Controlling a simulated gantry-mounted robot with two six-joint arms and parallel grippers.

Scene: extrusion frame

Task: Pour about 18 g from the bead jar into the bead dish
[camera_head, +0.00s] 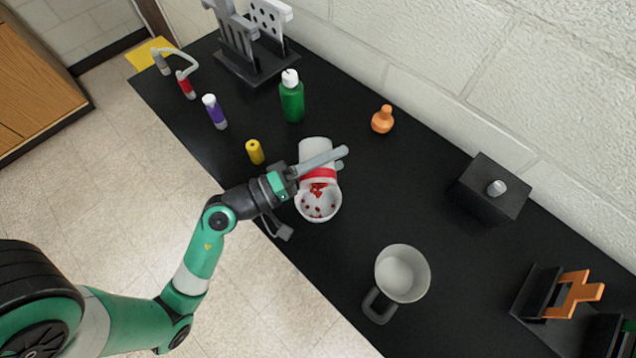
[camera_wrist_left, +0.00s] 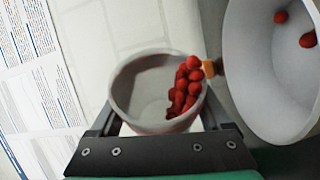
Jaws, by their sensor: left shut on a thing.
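My left gripper (camera_head: 319,163) is shut on the bead jar (camera_head: 315,150), a white jar showing red contents or a red band. The jar is tipped over the bead dish (camera_head: 331,213), a white round bowl on the black bench. Red beads are at the jar's mouth and several lie in the dish. In the left wrist view the jar (camera_wrist_left: 138,92) sits between the fingers, with a cluster of red beads at its right side facing the dish (camera_wrist_left: 262,75). Two beads show in that visible part of the dish. My right gripper is not in view.
Around the dish stand a yellow cylinder (camera_head: 255,152), a green bottle (camera_head: 291,100), a purple tube (camera_head: 215,112) and an orange flask (camera_head: 382,119). A white mug (camera_head: 403,274) and a black box (camera_head: 492,190) stand to the right. Bare bench lies between dish and box.

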